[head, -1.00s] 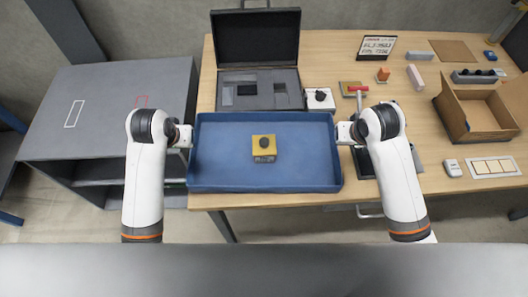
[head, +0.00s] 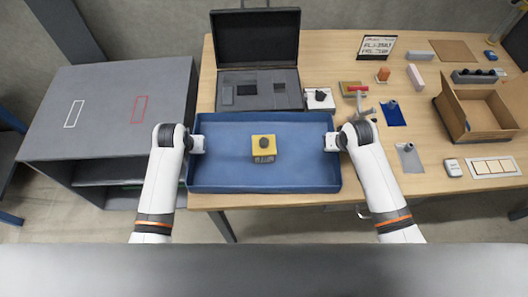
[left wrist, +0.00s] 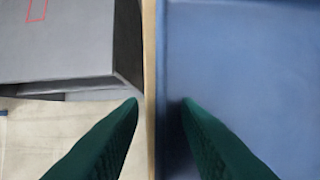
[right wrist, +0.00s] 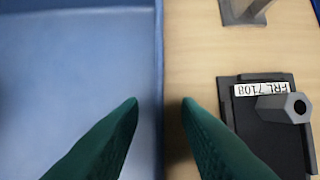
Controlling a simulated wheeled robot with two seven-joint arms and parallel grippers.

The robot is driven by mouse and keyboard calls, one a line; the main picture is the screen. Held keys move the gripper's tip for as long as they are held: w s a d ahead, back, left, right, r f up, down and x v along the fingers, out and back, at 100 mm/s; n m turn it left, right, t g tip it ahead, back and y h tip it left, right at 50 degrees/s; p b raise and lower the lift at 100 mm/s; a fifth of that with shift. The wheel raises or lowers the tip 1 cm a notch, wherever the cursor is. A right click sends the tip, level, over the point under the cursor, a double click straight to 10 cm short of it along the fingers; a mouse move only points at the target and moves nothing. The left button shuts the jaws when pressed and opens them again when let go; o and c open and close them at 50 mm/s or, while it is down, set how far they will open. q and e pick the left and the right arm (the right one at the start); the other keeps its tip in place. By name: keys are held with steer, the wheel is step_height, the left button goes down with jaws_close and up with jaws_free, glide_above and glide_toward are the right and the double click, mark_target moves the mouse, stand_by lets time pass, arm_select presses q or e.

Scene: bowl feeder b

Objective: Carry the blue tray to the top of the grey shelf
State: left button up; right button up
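The blue tray (head: 225,180) sits at the front left of the wooden table, its front overhanging the table edge. A yellow box with a black knob (head: 263,150) stands in its middle. My left gripper (head: 200,144) is over the tray's left wall, which also shows in the left wrist view (left wrist: 160,60); its green fingers (left wrist: 160,102) are open, one each side. My right gripper (head: 329,142) is likewise over the right wall (right wrist: 158,60), its fingers (right wrist: 160,102) open around it. The grey shelf (head: 105,95) stands left of the table.
The shelf top carries a white outline (head: 73,114) and a red outline (head: 140,109) and is otherwise bare. An open dark case (head: 257,60) stands right behind the tray. Right of the tray are small parts, a black block (right wrist: 275,130) and a cardboard box (head: 470,122).

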arm_select(q)
jaws_close()
arm_select(e)
jaws_close()
steer(key=shift+r, duration=0.1)
stand_by(1.0)
